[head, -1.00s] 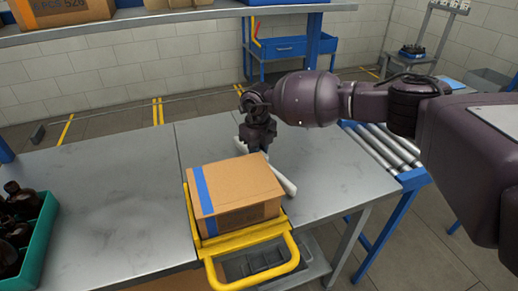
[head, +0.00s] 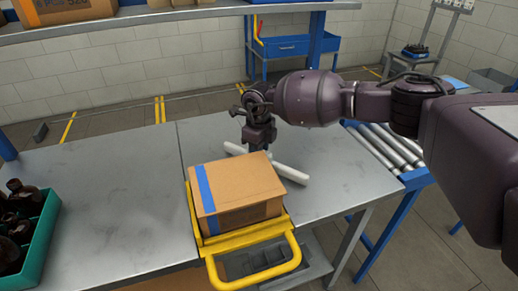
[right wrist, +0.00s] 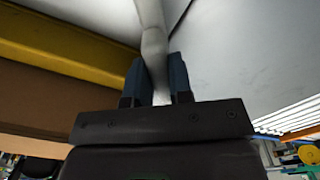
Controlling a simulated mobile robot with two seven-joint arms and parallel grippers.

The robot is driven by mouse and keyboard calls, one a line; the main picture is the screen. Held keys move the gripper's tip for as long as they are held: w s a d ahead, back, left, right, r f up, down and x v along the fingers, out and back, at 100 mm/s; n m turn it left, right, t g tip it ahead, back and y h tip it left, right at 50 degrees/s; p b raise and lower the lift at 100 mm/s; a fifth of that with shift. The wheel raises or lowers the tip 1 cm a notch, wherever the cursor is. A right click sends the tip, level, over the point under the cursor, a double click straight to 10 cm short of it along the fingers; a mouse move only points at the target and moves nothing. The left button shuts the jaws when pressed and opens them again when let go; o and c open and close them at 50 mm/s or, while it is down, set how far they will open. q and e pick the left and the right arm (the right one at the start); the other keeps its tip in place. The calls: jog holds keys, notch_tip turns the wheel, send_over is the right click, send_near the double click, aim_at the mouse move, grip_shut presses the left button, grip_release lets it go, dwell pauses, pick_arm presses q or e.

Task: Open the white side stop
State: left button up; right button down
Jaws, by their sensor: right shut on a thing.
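The white side stop (head: 290,174) is a pale bar lying at a slant on the metal table, just behind and to the right of a cardboard box (head: 238,190). My right gripper (head: 262,150) reaches down over the bar from the right and hides its middle. In the right wrist view the two dark fingers (right wrist: 160,82) are shut on the white bar (right wrist: 153,45), which runs up between them. The box has a blue tape stripe and sits in a yellow frame (head: 250,236). My left gripper is not in view.
A green crate (head: 42,240) of brown bottles stands at the far left. A roller conveyor (head: 385,150) adjoins the table on the right. A shelf (head: 180,16) runs above the back.

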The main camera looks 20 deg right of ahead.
jog(key=c, duration=1)
grip_release()
